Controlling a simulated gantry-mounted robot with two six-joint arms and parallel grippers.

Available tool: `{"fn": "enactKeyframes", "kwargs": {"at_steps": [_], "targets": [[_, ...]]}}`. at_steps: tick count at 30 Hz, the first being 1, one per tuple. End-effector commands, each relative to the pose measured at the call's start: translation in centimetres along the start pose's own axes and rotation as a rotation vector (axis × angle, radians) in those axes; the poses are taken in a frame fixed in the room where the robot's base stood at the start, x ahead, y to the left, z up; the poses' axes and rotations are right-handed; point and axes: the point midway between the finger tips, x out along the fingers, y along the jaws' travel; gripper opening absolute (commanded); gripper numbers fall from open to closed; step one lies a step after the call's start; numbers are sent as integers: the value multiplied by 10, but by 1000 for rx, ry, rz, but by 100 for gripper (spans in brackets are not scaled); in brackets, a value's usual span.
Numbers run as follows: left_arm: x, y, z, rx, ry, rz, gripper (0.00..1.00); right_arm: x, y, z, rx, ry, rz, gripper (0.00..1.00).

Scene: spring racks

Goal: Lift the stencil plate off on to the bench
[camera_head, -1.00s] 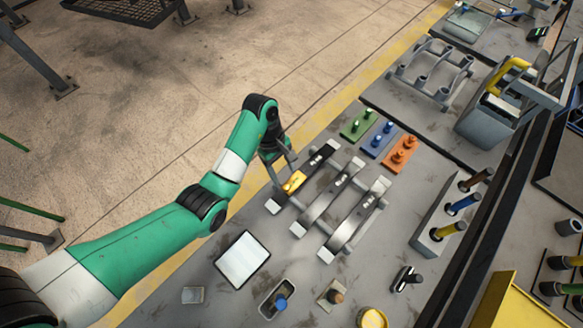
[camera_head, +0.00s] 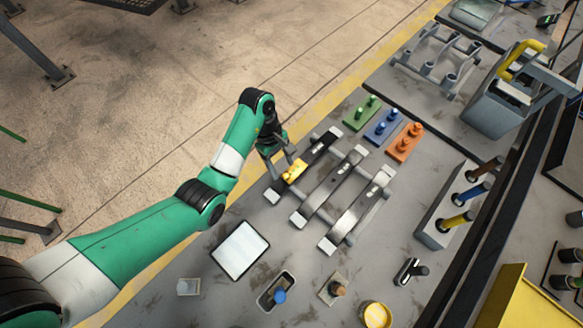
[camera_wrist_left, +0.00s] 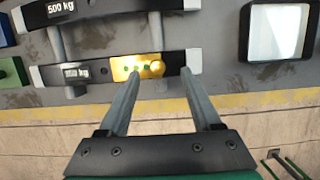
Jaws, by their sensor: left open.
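The stencil plate (camera_head: 294,171) is a small yellow plate lying on the leftmost dark leaf spring (camera_head: 318,151). In the left wrist view the plate (camera_wrist_left: 124,67) has a round yellow knob (camera_wrist_left: 157,67) at its right end and several small green marks. My left gripper (camera_head: 282,166) is open at the plate. My right gripper is not in view.
Two more springs (camera_head: 330,187) lie parallel to the right. Green (camera_head: 361,113), blue (camera_head: 383,128) and orange (camera_head: 404,142) plates with knobs lie beyond. A white-topped panel (camera_head: 240,250) lies on the bench nearer me, with a recessed tray (camera_head: 276,291) beside it. Bare bench lies between.

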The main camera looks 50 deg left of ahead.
Motion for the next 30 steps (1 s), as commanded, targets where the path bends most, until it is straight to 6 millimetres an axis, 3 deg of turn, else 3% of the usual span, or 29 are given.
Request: {"fn": "enactKeyframes", "kwargs": {"at_steps": [3,9,16,27,30], "targets": [[21,3,-5,0,0,-1,65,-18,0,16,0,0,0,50],[48,5,-7,-1,-1,-3,65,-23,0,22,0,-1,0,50],[49,6,-6,-1,0,-1,65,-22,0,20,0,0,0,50],[49,6,-6,0,0,0,0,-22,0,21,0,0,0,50],[49,6,-6,0,0,0,0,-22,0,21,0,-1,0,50]]}}
